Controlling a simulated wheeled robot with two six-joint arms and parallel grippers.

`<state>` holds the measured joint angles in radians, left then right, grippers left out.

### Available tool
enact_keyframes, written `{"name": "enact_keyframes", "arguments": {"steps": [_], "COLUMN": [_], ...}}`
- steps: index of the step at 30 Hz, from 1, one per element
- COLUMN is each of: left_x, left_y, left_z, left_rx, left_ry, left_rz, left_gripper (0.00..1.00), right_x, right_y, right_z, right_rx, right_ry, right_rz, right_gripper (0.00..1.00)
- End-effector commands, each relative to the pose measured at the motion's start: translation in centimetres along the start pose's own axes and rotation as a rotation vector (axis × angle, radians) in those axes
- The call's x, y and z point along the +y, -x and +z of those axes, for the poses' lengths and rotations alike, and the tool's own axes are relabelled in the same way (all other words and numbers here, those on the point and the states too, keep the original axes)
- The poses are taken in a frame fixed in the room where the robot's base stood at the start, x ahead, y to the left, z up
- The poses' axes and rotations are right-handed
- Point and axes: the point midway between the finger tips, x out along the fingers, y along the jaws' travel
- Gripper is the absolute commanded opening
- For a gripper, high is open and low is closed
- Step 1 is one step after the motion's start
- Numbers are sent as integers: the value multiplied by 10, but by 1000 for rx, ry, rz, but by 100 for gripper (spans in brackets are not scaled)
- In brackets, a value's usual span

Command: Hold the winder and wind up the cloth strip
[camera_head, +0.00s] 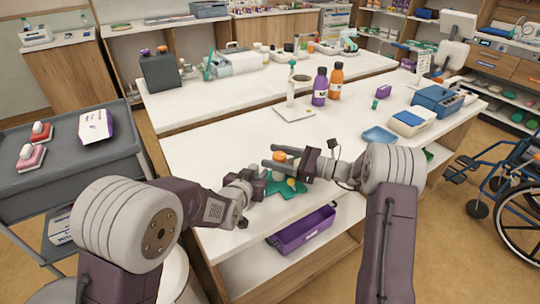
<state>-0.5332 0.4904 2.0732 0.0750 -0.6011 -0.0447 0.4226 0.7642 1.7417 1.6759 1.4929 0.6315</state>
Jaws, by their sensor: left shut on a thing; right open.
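A green item (285,186) lies on the white table near its front edge, between my two grippers. It is small in view, and I cannot tell whether it is the winder, the cloth strip or both. A small yellowish round part (291,183) shows on it, and an orange-and-white piece (280,156) shows just behind it. My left gripper (260,177) is shut at the green item's left side; its fingertips are hard to make out. My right gripper (272,156) is open above and behind the green item, its two fingers pointing left and apart.
A blue tray (380,135) lies right of my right gripper. A white stand (294,112), purple bottle (320,88) and orange bottle (336,82) stand farther back. A purple bin (303,230) sits on the shelf below. The table left of the grippers is clear.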

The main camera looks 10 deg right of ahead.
Motion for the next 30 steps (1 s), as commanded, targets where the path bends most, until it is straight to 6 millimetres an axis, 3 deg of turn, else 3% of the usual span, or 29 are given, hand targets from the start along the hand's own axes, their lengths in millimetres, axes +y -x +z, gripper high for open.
{"name": "enact_keyframes", "arguments": {"steps": [4, 12, 13, 19, 23, 30], "left_x": [0, 0, 0, 0, 0, 0], "left_y": [0, 0, 0, 0, 0, 0], "left_z": [0, 0, 0, 0, 0, 0], "left_rx": [0, 0, 0, 0, 0, -1], "left_ry": [1, 1, 1, 1, 1, 1], "left_rz": [-1, -1, -1, -1, -1, -1], "left_gripper": [0, 0, 0, 0, 0, 0], "right_x": [0, 0, 0, 0, 0, -5], "right_y": [-15, -17, -17, -17, -17, -17], "right_z": [0, 0, 0, 0, 1, 1], "right_rx": [0, -1, -1, -1, -2, -2], "right_ry": [0, 0, 0, 0, -1, -1], "right_rz": [0, -2, -2, -1, -18, -205], "right_gripper": [60, 60, 57, 1, 0, 0]}}
